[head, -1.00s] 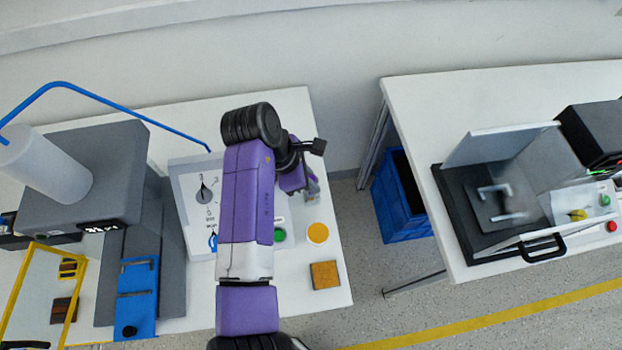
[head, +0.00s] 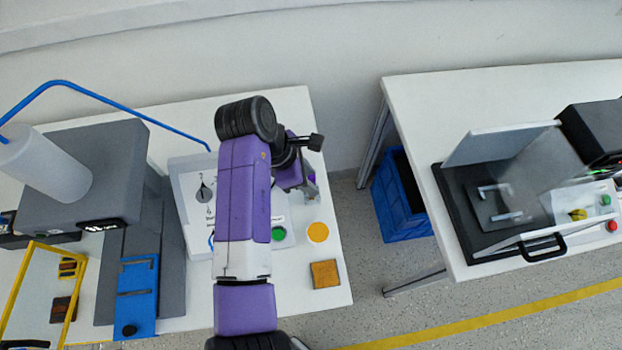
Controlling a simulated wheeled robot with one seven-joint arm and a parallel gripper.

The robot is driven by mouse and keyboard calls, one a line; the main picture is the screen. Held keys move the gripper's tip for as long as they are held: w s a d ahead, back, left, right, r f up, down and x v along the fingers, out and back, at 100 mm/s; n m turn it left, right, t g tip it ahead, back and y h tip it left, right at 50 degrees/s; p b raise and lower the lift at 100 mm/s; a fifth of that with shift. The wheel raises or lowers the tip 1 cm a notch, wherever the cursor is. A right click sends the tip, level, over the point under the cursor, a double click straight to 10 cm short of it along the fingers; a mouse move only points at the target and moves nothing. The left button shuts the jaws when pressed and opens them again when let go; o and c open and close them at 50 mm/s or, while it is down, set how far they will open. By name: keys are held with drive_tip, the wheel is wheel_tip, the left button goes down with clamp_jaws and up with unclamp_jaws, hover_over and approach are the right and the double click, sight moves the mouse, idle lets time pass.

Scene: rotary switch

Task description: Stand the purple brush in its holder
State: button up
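I cannot make out a purple brush or its holder for certain; my purple arm hides part of the left table. My gripper (head: 311,190) is small and partly hidden behind my wrist, over the right part of the left table, above the orange disc. Its fingers do not show clearly, so I cannot tell whether it is open or holds anything. A white panel with a rotary switch (head: 203,192) stands left of my arm. A green button (head: 278,233) shows just right of my arm.
The orange disc (head: 317,232) and a brown-orange square block (head: 325,273) lie near the table's right edge. A grey machine (head: 85,180) stands on the left. A blue crate (head: 402,220) is on the floor between the tables. A clear-guarded fixture (head: 500,205) sits on the right table.

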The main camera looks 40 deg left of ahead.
drive_tip(key=b+v, duration=0.1)
drive_tip(key=v, duration=0.9)
drive_tip(key=shift+r, duration=0.35)
drive_tip(key=shift+a, duration=0.1)
